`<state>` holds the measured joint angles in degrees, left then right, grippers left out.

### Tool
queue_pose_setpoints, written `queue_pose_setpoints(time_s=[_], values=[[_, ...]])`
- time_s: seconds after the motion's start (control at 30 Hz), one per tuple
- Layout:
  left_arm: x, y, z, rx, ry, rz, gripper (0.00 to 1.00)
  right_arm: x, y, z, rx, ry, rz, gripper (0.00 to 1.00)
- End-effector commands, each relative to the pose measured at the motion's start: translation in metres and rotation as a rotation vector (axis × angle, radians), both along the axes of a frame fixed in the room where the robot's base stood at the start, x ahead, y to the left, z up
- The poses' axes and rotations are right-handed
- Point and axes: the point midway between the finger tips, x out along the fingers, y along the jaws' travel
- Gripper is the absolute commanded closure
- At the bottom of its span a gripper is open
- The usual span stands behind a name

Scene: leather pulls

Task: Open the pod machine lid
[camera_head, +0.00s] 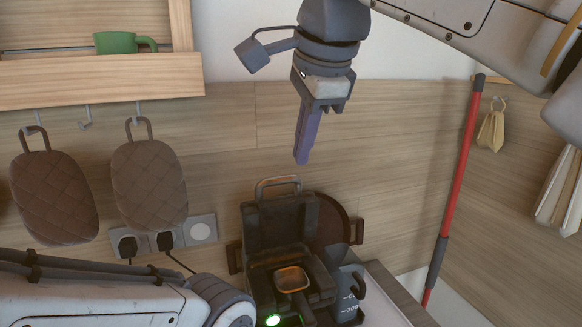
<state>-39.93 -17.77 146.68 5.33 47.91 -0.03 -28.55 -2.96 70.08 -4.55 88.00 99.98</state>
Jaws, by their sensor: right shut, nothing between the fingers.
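The black pod machine (318,284) stands at the bottom middle. Its lid (277,223) is upright at the back, with a metal loop handle (277,184) on top. The copper-rimmed pod opening (292,279) is exposed in front of the lid, and a green light (272,320) glows at the front. My right gripper (302,160) points down from above, shut and empty. In the picture its tips are just above and right of the loop handle; I see no contact. My left arm comes in at the lower left, but its gripper is not in view.
A dark round pan or tray with side handles (335,222) stands behind the machine. A jug (350,296) is close at its right. Quilted mitts (148,185), wall plugs (165,240) and a red pole (460,160) are around it. The air around my right gripper is clear.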

Motion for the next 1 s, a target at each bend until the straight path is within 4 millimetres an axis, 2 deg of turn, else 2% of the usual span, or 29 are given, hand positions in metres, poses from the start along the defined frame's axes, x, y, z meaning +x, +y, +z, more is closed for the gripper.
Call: queue_pose_setpoints(time_s=[0.47,0.53,0.7,1.0], values=[[0.000,0.000,-0.006,0.000,0.000,0.000,0.50,0.038,0.012,-0.087,-0.003,0.004,0.003,1.00],[0.000,0.000,0.006,0.001,0.001,0.000,0.50,0.050,0.016,-0.079,-0.002,0.003,0.002,1.00],[0.000,0.000,0.015,0.000,0.000,0.000,0.50,0.069,0.023,-0.077,-0.002,0.001,0.004,1.00],[0.000,0.000,0.016,0.000,0.000,0.000,0.50,0.075,0.025,-0.078,-0.001,0.000,0.005,1.00]])
